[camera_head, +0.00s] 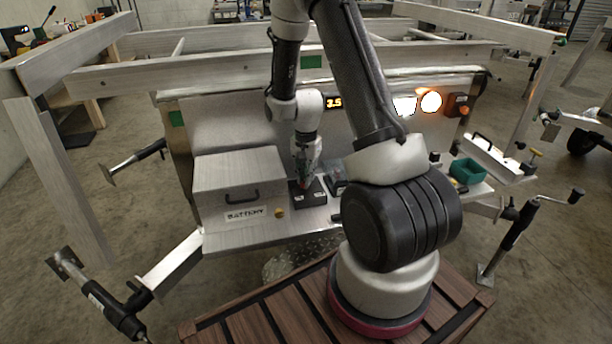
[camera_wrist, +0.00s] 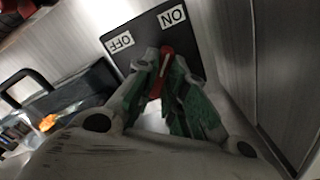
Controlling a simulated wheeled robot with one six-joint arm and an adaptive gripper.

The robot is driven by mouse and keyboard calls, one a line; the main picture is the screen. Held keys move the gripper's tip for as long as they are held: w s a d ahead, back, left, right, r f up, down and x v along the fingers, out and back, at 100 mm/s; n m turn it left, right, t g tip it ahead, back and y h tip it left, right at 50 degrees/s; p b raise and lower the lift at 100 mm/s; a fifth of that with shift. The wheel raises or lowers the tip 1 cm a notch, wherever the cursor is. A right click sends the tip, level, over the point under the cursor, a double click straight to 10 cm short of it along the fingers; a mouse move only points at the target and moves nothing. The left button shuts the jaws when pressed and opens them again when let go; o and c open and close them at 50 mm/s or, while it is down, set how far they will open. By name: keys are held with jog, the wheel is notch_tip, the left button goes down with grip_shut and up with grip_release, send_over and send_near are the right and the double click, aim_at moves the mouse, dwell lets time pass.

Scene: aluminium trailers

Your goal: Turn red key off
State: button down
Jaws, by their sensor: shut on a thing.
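The red key (camera_wrist: 166,60) stands on a black switch plate (camera_wrist: 194,52) with a white ON label (camera_wrist: 172,17) and a white OFF label (camera_wrist: 120,42). In the wrist view my gripper (camera_wrist: 160,78) has its green-padded fingers closed around the key. The key lies between the two labels in the picture; its exact angle is partly hidden by the fingertips. In the head view my gripper (camera_head: 304,184) points down at the black switch plate (camera_head: 312,197), beside the battery box. The key is a small red spot there.
The metal battery box (camera_head: 240,180) with a handle stands left of the switch. A green bin (camera_head: 467,171) sits to the right on the shelf. A lit display (camera_head: 334,102) and lamps are on the upright panel behind. A black-handled case (camera_wrist: 60,105) is near the gripper.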

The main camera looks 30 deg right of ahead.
jog(key=n, duration=0.8)
jog(key=shift+n, duration=0.3)
jog(key=n, duration=0.4)
jog(key=shift+n, duration=2.3)
jog(key=c, duration=1.5)
grip_release()
